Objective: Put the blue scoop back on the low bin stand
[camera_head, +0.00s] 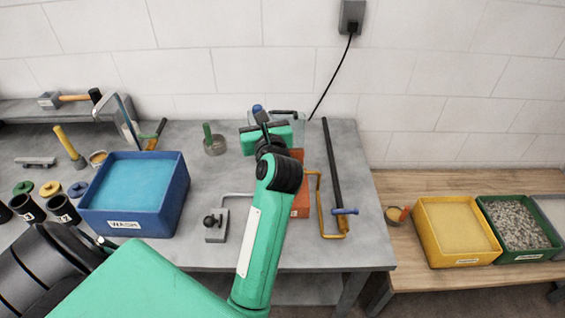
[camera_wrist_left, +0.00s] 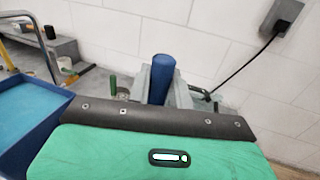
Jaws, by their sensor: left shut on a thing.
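My left gripper (camera_head: 262,117) is over the back of the grey table, its arm reaching in from the lower left. It is shut on the blue scoop (camera_head: 257,109); only the blue handle shows. In the left wrist view the blue handle of the scoop (camera_wrist_left: 162,72) stands upright between the grey fingers of the left gripper (camera_wrist_left: 163,90). The scoop's bowl is hidden behind the gripper. The low bin stand (camera_head: 420,184) is the wooden bench at the right. My right gripper is not in view.
On the stand are a yellow bin (camera_head: 456,199), a green bin (camera_head: 519,202) of gravel and an orange-handled scoop (camera_head: 400,214). A blue wash bin (camera_head: 122,223) stands on the table.

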